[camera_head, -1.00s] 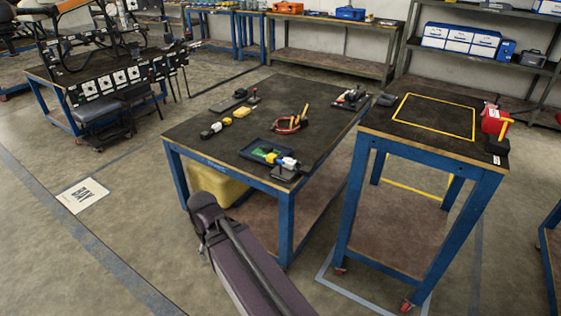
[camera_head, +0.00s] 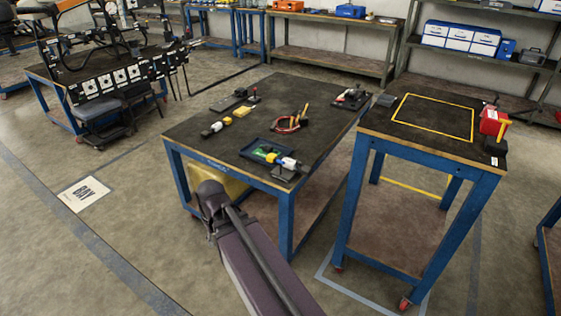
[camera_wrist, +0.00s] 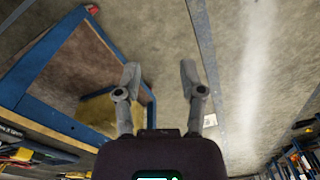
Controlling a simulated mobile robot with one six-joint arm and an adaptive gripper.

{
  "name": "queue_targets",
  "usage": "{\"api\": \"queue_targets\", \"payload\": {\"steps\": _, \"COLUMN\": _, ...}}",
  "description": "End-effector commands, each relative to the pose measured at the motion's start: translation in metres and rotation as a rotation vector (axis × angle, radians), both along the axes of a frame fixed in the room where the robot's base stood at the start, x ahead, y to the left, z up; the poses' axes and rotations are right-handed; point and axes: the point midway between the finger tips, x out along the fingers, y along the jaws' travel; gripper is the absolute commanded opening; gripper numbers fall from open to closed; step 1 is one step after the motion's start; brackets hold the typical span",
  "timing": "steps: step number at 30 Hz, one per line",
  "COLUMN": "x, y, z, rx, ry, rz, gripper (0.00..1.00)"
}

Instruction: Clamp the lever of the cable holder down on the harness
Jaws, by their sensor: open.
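A small dark fixture with an upright red-tipped lever (camera_head: 252,94) stands near the back left of the dark-topped work table (camera_head: 210,150). It may be the cable holder, but it is too small to be sure. A reddish coil of cable (camera_head: 288,124), possibly the harness, lies near the table's middle. Whether any cable lies in the holder cannot be made out. My gripper (camera_wrist: 160,80) is open and empty in the wrist view, its two fingers wide apart over floor, with a blue-framed table at the left.
A blue tray (camera_head: 262,153) and a white-blue tool (camera_head: 290,163) lie near the front edge. A dark fixture (camera_head: 351,99) stands at the back right. A second table (camera_head: 400,140) with a yellow-outlined square is close on the right. Floor at left is open.

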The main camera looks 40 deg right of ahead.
Motion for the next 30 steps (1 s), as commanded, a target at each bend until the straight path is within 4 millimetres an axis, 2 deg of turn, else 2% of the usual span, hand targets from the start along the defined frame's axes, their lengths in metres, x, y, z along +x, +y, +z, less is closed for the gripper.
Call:
{"api": "queue_targets", "payload": {"steps": 1, "x": 0.010, "y": -0.011, "z": 0.011, "rx": 0.007, "ry": -0.009, "rz": 0.001, "gripper": 0.52}}
{"api": "queue_targets", "payload": {"steps": 8, "x": 0.045, "y": -0.066, "z": 0.043, "rx": 0.043, "ry": -0.070, "rz": 0.036, "gripper": 0.52}}
{"api": "queue_targets", "payload": {"steps": 15, "x": 0.075, "y": -0.134, "z": 0.076, "rx": 0.063, "ry": -0.146, "rz": 0.075, "gripper": 0.52}}
{"api": "queue_targets", "payload": {"steps": 24, "x": 0.099, "y": -0.231, "z": 0.119, "rx": 0.059, "ry": -0.248, "rz": 0.118, "gripper": 0.52}}
{"api": "queue_targets", "payload": {"steps": 30, "x": 0.105, "y": -0.298, "z": 0.146, "rx": 0.039, "ry": -0.314, "rz": 0.143, "gripper": 0.52}}
